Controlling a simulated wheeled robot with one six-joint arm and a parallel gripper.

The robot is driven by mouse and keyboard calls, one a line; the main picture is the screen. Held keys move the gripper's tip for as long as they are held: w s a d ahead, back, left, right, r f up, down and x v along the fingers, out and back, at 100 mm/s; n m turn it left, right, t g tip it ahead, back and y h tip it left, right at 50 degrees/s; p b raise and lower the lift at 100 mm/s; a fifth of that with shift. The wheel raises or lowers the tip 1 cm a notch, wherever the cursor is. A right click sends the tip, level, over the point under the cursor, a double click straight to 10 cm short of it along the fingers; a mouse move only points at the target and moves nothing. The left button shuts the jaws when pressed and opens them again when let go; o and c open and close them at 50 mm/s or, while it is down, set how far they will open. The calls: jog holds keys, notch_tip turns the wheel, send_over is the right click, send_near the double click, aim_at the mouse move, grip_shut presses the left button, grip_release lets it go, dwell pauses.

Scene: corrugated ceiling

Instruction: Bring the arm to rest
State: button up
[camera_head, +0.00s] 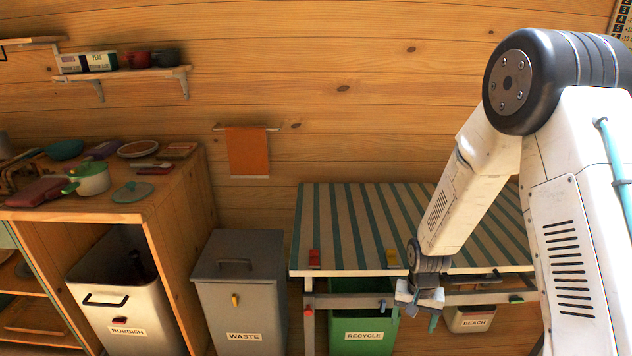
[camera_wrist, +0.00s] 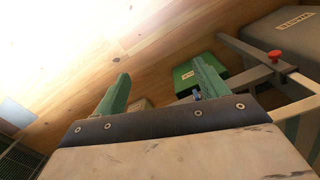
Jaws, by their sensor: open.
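My arm comes in from the right in the head view and reaches down and left. My gripper (camera_head: 434,312) hangs in front of the striped table's front edge, beside the green recycle bin. In the wrist view my gripper (camera_wrist: 160,88) shows two green fingers spread apart with nothing between them. The wrist camera is tilted, and a bright patch washes out its upper left.
The striped table (camera_head: 345,225) stands at the right, with the recycle bin (camera_head: 362,328) and beach bin (camera_head: 470,318) below. A grey waste bin (camera_head: 240,290), a rubbish bin (camera_head: 125,310) and a wooden counter (camera_head: 170,195) with cookware stand left. An orange towel (camera_head: 247,152) hangs behind.

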jog(key=s+r+n, duration=0.1)
jog(key=s+r, duration=0.8)
jog(key=r, duration=0.3)
jog(key=s+d+r+n+t, duration=0.1)
jog(key=s+r, duration=0.8)
jog(key=r, duration=0.3)
jog(key=s+d+r+n+t, duration=0.1)
jog(key=s+r, duration=0.8)
jog(key=r, duration=0.2)
jog(key=shift+r+n, duration=0.4)
